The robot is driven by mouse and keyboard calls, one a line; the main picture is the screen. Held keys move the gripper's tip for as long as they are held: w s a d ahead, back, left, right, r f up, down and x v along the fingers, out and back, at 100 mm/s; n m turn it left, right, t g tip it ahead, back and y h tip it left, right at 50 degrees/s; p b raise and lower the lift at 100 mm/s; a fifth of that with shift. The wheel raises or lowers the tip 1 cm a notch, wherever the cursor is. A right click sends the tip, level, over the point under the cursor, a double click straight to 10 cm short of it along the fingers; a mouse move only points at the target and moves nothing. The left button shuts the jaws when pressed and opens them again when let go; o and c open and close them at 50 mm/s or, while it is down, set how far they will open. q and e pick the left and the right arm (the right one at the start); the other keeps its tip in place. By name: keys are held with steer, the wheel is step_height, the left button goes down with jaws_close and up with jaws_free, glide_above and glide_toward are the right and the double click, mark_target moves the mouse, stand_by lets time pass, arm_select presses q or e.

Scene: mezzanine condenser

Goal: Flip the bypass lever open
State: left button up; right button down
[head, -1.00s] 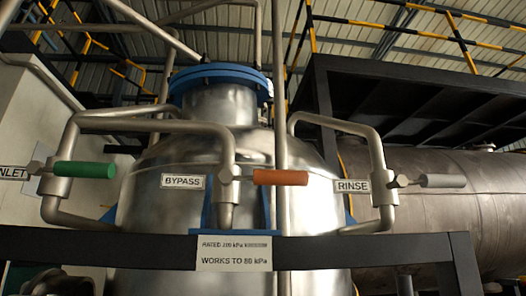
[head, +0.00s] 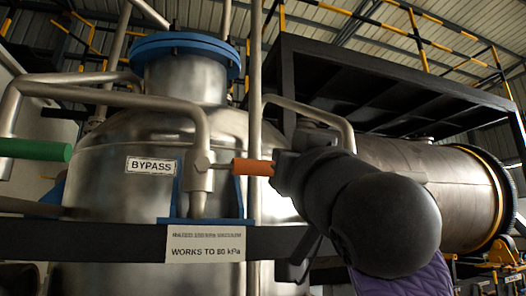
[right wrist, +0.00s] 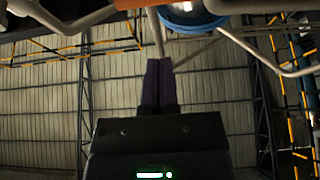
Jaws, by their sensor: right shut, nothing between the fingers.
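The bypass lever (head: 252,167) has an orange handle that points level to the right from its valve on a steel pipe. The BYPASS label (head: 151,166) is just left of the valve. My right arm comes in from the right, and its dark wrist covers the space at the handle's right end. My right gripper shows in the right wrist view (right wrist: 160,62), with its purple-padded fingers together and empty. A strip of the orange handle (right wrist: 130,4) crosses the top edge there, beyond the fingertips. I cannot tell whether they touch. My left gripper is out of view.
A green lever (head: 35,150) is at the left edge. A black beam (head: 110,240) with a pressure sign (head: 206,244) runs below the valves. The rinse lever is hidden behind my arm.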

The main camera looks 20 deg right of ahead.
steer(key=shift+s+r+t, duration=0.3)
steer(key=shift+s+r, duration=0.35)
steer(key=shift+r, duration=0.15)
step_height(320, 180, up, 5)
steer(key=p, duration=0.7)
glide_above(244, 167)
steer(key=s+d, duration=0.2)
steer(key=d, duration=0.1)
steer(key=f, duration=0.1)
steer(key=w+f, duration=0.1)
steer(key=f+p, duration=0.1)
steer(key=f, duration=0.1)
steer(key=shift+w+d, duration=0.1)
steer(key=shift+w, duration=0.15)
